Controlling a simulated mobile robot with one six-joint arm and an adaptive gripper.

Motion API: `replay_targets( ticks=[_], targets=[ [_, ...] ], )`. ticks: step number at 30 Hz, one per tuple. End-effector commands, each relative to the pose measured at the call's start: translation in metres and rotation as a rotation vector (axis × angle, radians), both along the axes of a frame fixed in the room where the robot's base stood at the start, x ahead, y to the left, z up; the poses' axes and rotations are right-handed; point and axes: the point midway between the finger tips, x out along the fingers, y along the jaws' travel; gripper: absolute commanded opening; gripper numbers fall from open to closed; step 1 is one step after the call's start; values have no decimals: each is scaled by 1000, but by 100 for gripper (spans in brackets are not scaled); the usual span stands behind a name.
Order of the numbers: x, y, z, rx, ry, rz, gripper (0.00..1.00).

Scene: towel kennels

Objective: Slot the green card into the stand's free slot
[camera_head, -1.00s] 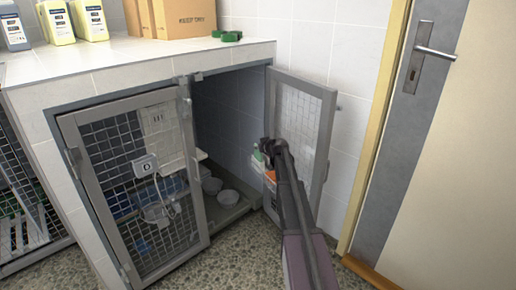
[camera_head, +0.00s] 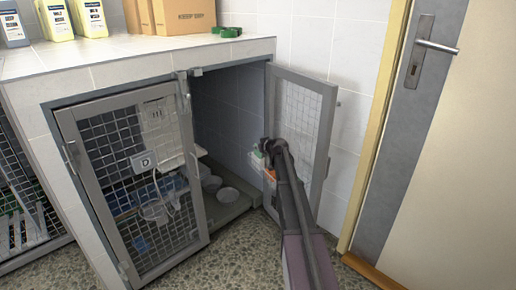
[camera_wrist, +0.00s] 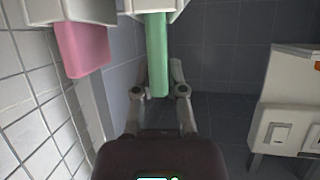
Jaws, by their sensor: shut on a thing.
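The green card (camera_wrist: 157,55) is upright in the wrist view, held between the fingers of my gripper (camera_wrist: 157,12). Its upper end runs into pale parts at the top edge, so I cannot tell whether it touches a slot. A pink card (camera_wrist: 82,48) hangs to its left, apart from it, at a pale block that looks like part of the stand (camera_wrist: 70,10). In the head view my gripper (camera_head: 268,145) is in front of the open kennel door, beside a small pale and orange object (camera_head: 270,174); the card is hidden there.
The open mesh door (camera_head: 302,115) is right behind my arm. The closed kennel door (camera_head: 135,180) is to the left, with metal bowls (camera_head: 229,195) inside the kennel. A pale box (camera_wrist: 285,125) is at the right in the wrist view. Cartons (camera_head: 183,16) stand on the tiled top.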

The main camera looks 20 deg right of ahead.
Motion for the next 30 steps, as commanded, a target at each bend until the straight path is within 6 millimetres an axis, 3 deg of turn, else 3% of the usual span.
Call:
replay_targets(
  ticks=[15, 16, 19, 20, 30],
  targets=[
    [0, 0, -3, 0, 0, 0, 0],
    [0, 0, -3, 0, 0, 0, 22],
    [0, 0, -3, 0, 0, 0, 51],
    [0, 0, -3, 0, 0, 0, 56],
    [0, 0, -3, 0, 0, 0, 56]
  ],
)
